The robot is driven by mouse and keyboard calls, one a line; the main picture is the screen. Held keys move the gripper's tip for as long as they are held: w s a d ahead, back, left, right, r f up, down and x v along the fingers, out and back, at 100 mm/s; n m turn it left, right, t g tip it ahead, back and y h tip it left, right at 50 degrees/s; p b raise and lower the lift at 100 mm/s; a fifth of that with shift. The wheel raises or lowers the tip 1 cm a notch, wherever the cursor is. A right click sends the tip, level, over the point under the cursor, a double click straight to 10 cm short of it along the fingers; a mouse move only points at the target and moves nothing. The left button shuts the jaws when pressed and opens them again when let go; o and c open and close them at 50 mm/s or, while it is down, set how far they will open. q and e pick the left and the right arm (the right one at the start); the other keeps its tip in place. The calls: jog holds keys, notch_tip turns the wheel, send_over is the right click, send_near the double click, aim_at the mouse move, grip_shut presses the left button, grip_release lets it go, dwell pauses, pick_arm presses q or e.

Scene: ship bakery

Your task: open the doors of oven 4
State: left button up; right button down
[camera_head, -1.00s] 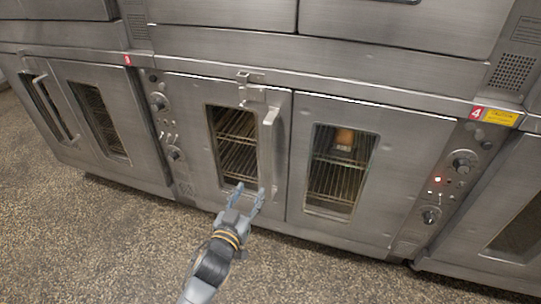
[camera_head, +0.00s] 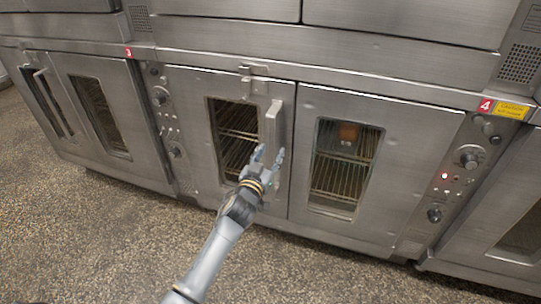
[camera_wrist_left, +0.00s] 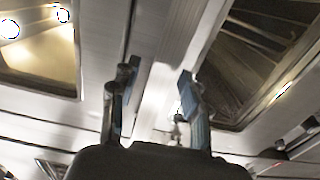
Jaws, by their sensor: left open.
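Oven 4 has two steel doors, both shut, below a red label 4 (camera_head: 486,105). Its left door (camera_head: 190,130) has a window and a vertical handle (camera_head: 273,122) near its right edge. Its right door (camera_head: 420,130) has a window with racks behind it; no handle shows on it. My left gripper (camera_head: 269,154) is open at the lower part of the handle; I cannot tell whether it touches. In the left wrist view the open fingers (camera_wrist_left: 158,85) point up at the blurred steel front, with the handle between or just beyond them. My right gripper is not in view.
A control panel (camera_head: 458,175) with knobs and a lit red lamp is right of the right door. Oven 3 (camera_head: 100,115) stands to the left, another oven (camera_head: 515,235) at the right edge. The speckled floor (camera_head: 90,240) in front is clear.

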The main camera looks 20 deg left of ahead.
pick_arm(q)
jog(key=shift+w, duration=0.25)
grip_shut()
